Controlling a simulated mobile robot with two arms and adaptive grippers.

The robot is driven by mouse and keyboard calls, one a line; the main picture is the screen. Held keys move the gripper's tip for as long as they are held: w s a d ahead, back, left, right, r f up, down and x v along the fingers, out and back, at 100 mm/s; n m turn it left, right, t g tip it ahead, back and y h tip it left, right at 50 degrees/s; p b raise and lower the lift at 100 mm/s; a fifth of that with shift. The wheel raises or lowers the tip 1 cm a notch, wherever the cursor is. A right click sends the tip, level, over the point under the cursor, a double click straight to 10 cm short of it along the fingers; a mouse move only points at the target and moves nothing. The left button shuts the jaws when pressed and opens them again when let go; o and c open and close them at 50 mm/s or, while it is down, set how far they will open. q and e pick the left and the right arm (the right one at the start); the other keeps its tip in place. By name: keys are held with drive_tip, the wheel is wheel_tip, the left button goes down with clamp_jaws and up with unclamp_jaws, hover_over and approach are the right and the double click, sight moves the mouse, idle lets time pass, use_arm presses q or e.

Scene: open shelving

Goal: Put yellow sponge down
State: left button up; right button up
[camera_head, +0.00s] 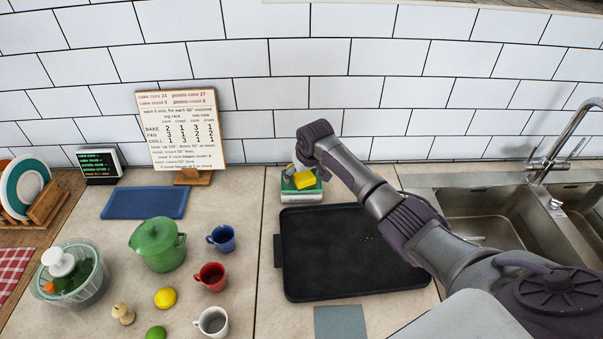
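The yellow sponge (305,180) is small and slightly tilted, at the back of the counter near the tiled wall. It is at the top of a green block with a white base (302,194); I cannot tell whether it rests on the block or is held just above it. My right gripper (293,172) points down at the sponge's left side, beneath my bent wrist. Its fingers are small and partly hidden, so I cannot tell whether they grip the sponge. My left gripper is not in view.
A black griddle tray (345,285) lies just in front of the green block, under my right arm. A sink (480,207) with a faucet (560,150) is at right. A blue board (145,203), green pot (157,245) and mugs stand at left. Bare counter lies left of the block.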

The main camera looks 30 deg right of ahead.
drive_tip(key=shift+r, duration=0.55)
drive_tip(key=b+v, duration=0.1)
drive_tip(key=v, duration=1)
drive_tip(key=shift+s+r, duration=0.15)
drive_tip(key=shift+r, duration=0.15)
